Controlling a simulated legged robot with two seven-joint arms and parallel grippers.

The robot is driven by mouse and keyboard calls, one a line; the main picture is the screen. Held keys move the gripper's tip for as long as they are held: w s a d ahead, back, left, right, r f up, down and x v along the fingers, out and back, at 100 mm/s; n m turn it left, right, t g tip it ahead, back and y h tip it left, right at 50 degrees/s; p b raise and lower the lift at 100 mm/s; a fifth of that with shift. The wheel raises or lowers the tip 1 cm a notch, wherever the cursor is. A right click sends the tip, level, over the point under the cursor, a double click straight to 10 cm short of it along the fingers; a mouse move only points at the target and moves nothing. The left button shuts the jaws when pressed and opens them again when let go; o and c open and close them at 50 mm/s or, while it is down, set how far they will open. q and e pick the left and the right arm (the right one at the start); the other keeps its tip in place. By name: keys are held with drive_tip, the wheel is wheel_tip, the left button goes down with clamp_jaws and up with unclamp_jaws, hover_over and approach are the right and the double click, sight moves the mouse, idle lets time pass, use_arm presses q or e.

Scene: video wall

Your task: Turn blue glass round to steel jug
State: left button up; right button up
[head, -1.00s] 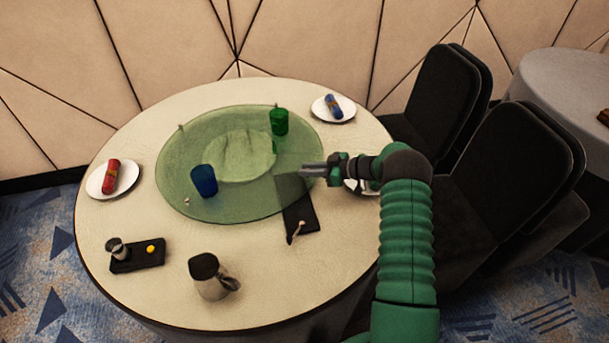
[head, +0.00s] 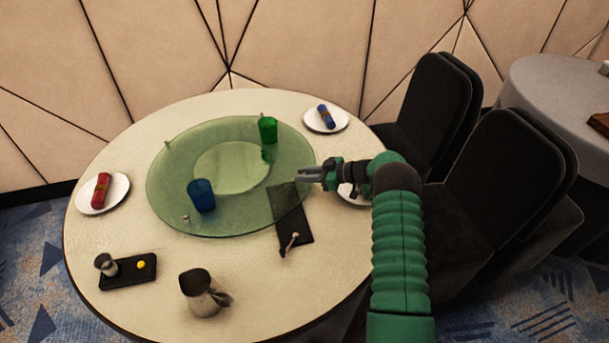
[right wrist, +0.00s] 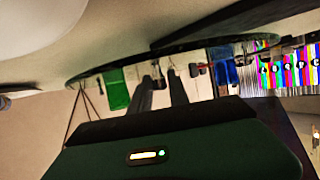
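The blue glass (head: 201,195) stands upright on the front left part of a round green see-through turntable (head: 165,205). It also shows in the right wrist view (right wrist: 222,68), which looks upside down. The steel jug (head: 203,293) stands on the table in front of the turntable, handle to the right. My right gripper (head: 308,174) is at the turntable's right edge, apart from both glasses. Its two fingers stand apart with nothing between them in the right wrist view (right wrist: 162,90). Whether it touches the turntable is unclear. My left gripper is out of view.
A green glass (head: 268,130) stands at the turntable's back right. Small knobs (head: 186,217) sit near its rim. A black mat (head: 292,225) lies partly under it. Plates with red (head: 101,190) and blue (head: 326,116) rolls and a black tray (head: 120,279) surround it. Black chairs (head: 430,105) stand right.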

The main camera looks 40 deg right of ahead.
drive_tip(key=shift+o, duration=1.3)
drive_tip(key=shift+d+r, duration=0.1)
drive_tip(key=v, duration=1.6)
drive_tip(key=shift+s+p, duration=0.35)
drive_tip(key=shift+p, duration=0.1)
drive_tip(key=shift+d, duration=0.15)
